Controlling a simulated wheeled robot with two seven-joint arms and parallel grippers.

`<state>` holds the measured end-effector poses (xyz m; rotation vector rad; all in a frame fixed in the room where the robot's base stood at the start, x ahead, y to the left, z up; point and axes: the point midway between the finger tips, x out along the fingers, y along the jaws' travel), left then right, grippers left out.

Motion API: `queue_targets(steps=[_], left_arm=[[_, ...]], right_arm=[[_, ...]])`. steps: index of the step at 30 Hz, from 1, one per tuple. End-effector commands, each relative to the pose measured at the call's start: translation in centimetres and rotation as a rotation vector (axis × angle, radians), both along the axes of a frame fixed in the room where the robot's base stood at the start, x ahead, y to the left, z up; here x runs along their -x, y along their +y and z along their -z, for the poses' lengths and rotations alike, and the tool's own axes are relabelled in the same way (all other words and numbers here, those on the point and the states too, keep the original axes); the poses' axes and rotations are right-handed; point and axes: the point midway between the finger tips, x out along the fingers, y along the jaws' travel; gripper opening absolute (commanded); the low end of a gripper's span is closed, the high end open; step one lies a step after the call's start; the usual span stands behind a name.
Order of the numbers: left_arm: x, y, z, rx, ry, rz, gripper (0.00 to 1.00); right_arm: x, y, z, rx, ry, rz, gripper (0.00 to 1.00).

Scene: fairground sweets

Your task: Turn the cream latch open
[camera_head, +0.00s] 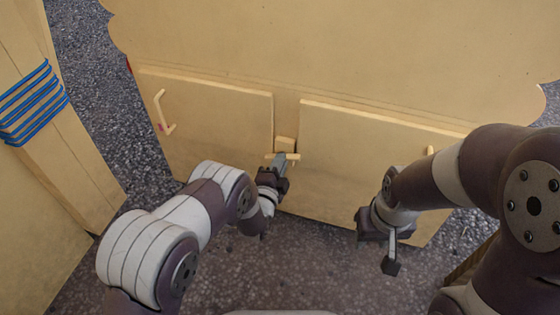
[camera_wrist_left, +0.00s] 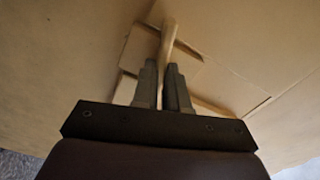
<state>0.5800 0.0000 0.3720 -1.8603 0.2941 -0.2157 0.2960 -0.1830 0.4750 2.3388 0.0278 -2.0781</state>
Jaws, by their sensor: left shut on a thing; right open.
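The cream latch (camera_head: 290,157) is a small bar on a block (camera_head: 285,143) between two cream cupboard doors. In the head view the bar lies roughly level across the gap. My left gripper (camera_head: 280,160) is shut on the latch. In the left wrist view the bar (camera_wrist_left: 169,38) runs down between the two fingers (camera_wrist_left: 164,85), which hide its lower part. My right gripper (camera_head: 391,245) is open and empty, low in front of the right door (camera_head: 350,150), apart from it.
The left door (camera_head: 220,120) has a cream handle (camera_head: 161,112) at its left. The right door's handle (camera_head: 430,150) is partly hidden by my right arm. A cream post with blue cord (camera_head: 35,103) stands at the left. Dark speckled ground lies in front.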

Motion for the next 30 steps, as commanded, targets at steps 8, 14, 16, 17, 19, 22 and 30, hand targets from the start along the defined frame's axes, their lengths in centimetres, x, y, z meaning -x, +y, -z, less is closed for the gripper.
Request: queue_targets(steps=[8,14,16,17,19,22,30], left_arm=[[0.1,0.0,-0.1,0.247,0.082,0.001,0.0],[0.0,0.0,-0.1,0.427,0.141,0.001,0.0],[0.0,0.0,-0.1,0.49,0.161,0.0,0.0],[0.1,0.0,-0.1,0.516,0.171,0.0,0.0],[0.1,0.0,0.0,0.58,0.192,0.0,0.0],[0.1,0.0,-0.1,0.671,0.221,0.0,0.0],[0.1,0.0,0.0,0.903,0.296,0.0,0.0]], right_arm=[[0.0,0.0,-1.2,0.0,0.0,0.0,0.43],[0.0,0.0,-1.8,0.0,0.0,0.0,0.43],[0.0,0.0,-2.0,0.0,0.0,0.0,0.43],[0.0,0.0,-2.1,0.0,0.0,0.0,0.43],[0.0,0.0,-2.3,0.0,0.0,0.0,0.43],[0.0,0.0,-2.6,0.0,0.0,0.0,0.43],[0.0,0.0,-3.2,0.0,0.0,0.0,0.43]])
